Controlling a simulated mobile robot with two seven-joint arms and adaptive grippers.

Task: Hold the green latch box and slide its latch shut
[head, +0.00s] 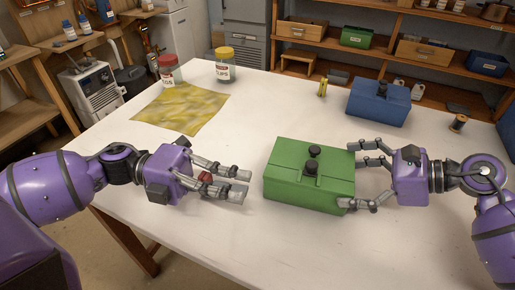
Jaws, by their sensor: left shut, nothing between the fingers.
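The green latch box (290,185) sits upright on the white table right of centre, with two dark round knobs on its lid. One knob (312,152) is on a raised strip; whether the latch is shut cannot be made out. My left gripper (244,184) is shut and empty, left of the box and apart from it. My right gripper (347,176) is at the box's right end, its fingers wide apart at the far and near corners. I cannot tell whether they press on the box.
A small dark-red thing (206,178) shows between my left fingers' links. A blue box (379,104), small battery-like cylinders (322,87), a yellow cloth (180,108) and two lidded jars (225,66) stand farther back. The table front is clear.

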